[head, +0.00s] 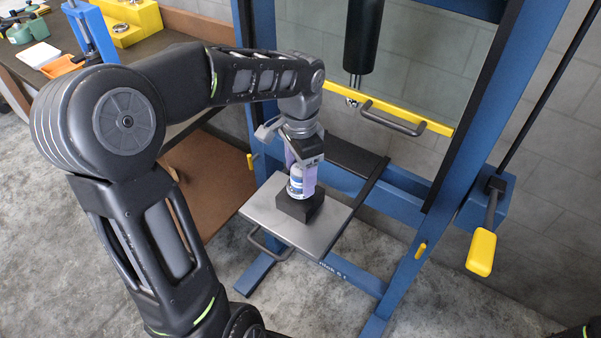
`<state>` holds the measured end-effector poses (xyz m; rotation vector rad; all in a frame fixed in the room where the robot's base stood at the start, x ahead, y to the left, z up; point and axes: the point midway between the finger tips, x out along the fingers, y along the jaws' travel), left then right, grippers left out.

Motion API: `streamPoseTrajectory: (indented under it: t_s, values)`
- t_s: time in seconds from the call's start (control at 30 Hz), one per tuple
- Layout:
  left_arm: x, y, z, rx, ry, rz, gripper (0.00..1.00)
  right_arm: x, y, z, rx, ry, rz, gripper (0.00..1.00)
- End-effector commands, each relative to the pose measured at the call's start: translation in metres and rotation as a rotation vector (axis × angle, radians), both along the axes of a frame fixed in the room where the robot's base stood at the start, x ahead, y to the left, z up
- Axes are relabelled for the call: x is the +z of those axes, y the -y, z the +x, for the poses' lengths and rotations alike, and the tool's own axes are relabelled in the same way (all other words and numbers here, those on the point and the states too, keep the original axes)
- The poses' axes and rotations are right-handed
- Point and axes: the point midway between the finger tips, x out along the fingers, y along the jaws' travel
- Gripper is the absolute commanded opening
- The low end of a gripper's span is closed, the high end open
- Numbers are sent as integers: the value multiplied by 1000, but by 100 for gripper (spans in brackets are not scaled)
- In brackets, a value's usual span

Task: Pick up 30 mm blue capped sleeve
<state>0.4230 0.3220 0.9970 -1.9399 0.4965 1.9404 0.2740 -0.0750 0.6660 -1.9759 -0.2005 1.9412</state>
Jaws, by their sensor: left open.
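The blue capped sleeve (295,186), a small white and blue cylinder, stands upright on a black block (302,207). The block sits on the grey metal plate (268,212) of the blue press. My left gripper (301,174) reaches down from above with its purple fingers around the upper part of the sleeve. The gripper is open. The fingers hide part of the sleeve, and I cannot tell whether they touch it. My right gripper is not in view.
The blue press frame (420,230) surrounds the plate, with a black ram (362,45) above and behind. A yellow bar (408,116) crosses the frame, and a yellow-handled lever (481,252) hangs at the right. A workbench (160,40) with parts stands at upper left.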

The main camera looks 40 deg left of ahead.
Motion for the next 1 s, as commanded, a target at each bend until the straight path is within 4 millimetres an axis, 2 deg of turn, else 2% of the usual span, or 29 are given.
streamPoseTrajectory:
  t_s: [0.47, 1.0]
  values:
    - [1, 0, 0, 1, 1, 0, 65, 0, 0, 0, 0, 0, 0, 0]
    - [1, 0, 0, 1, 0, 0, 22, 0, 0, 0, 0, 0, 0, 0]
